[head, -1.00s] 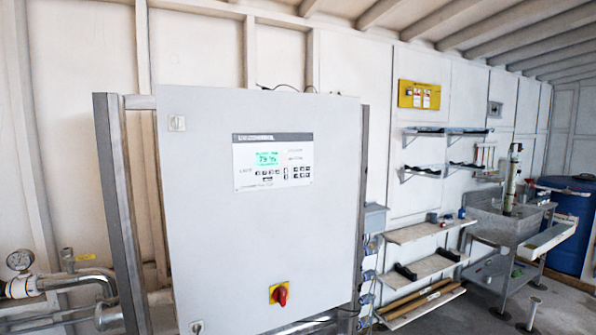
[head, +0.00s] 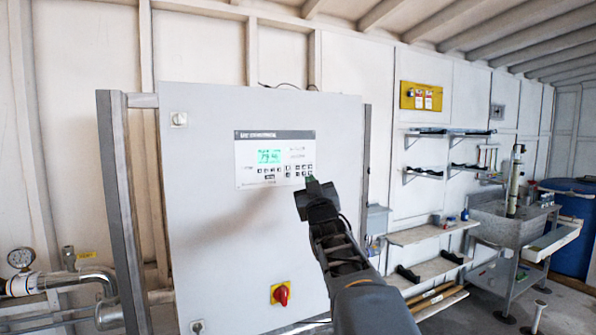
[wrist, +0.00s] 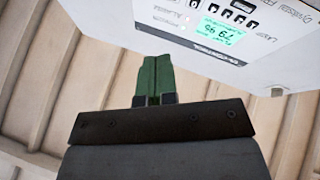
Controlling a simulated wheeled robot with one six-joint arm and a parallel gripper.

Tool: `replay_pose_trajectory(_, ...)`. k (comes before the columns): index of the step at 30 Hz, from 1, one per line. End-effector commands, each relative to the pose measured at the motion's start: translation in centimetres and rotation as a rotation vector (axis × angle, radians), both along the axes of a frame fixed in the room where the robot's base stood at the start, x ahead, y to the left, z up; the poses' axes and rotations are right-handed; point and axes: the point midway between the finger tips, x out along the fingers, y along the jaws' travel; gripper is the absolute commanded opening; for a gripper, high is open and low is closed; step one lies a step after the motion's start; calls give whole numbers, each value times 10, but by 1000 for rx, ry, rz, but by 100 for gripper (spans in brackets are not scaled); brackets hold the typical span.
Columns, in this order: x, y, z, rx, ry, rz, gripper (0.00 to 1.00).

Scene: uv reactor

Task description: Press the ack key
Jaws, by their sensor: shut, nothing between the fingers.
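The grey control cabinet (head: 230,230) carries a white key panel (head: 250,178) with a green lit display (head: 269,156) and rows of small dark keys (head: 290,170). The key labels are too small to read, so I cannot tell which one is ack. My gripper (head: 309,181) is in front of the panel's lower right corner, with its fingers together and empty. In the wrist view, my gripper's green fingertips (wrist: 154,75) are closed side by side. The display (wrist: 221,32) and some dark keys (wrist: 243,6) show upside down there, to the right of the fingers. I cannot tell whether the fingertips touch the panel.
A red rotary switch (head: 281,294) on a yellow plate is low on the cabinet. A metal post (head: 122,210) stands at its left, with a gauge and pipes (head: 70,284). Shelves (head: 430,233) and a sink (head: 510,225) are to the right.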

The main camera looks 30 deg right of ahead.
Motion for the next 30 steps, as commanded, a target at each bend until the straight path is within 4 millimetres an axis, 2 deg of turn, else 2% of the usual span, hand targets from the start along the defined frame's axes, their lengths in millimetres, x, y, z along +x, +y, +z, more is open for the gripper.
replay_pose_trajectory(3,-5,-12,18,-65,-76,-13,0)
replay_pose_trajectory(6,-8,-15,26,-95,-111,-16,0)
replay_pose_trajectory(19,-9,-16,30,-106,-125,-16,0)
replay_pose_trajectory(23,-2,-17,31,-104,-123,-15,0)
replay_pose_trajectory(30,26,-20,34,-102,-122,-14,0)
